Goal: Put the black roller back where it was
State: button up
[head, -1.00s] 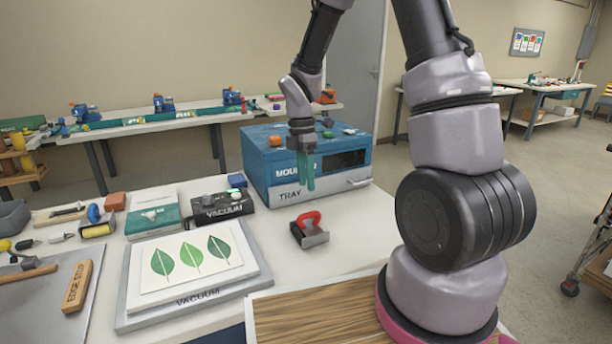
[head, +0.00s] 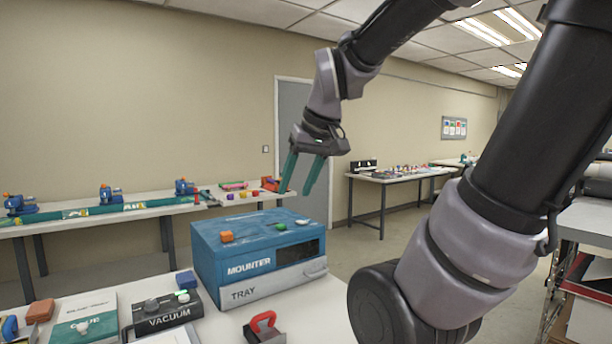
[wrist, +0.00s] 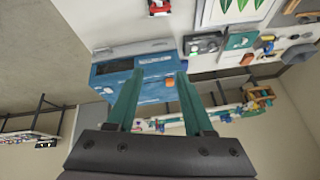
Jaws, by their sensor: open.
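I cannot make out a black roller in either current view. My gripper (head: 297,192) is open and empty, raised in the air above and behind the blue mounter box (head: 245,248) in the head view. Its two green fingers (wrist: 161,75) show spread apart in the wrist view, with the mounter (wrist: 112,72) beyond them and nothing between the fingertips. A red-handled tool with a dark grey body (head: 265,328) stands on the table in front of the mounter. It is cut off at the top edge of the wrist view (wrist: 160,7).
The mounter's tray (head: 270,287) is shut, and small coloured knobs sit on its top. A black vacuum box (head: 165,312) and a green-and-white box (head: 85,318) stand to its left. Long benches (head: 130,217) line the back wall. Air around my gripper is clear.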

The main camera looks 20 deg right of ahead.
jog(key=s+m, duration=0.1)
jog(key=s+r+m+t, duration=0.1)
jog(key=s+r+m, duration=0.1)
jog(key=shift+s+d+m+t, duration=0.2)
jog(key=shift+d+m+t, duration=0.1)
jog(key=shift+m, duration=0.1)
jog(key=shift+a+y, duration=0.2)
jog(key=shift+y, duration=0.1)
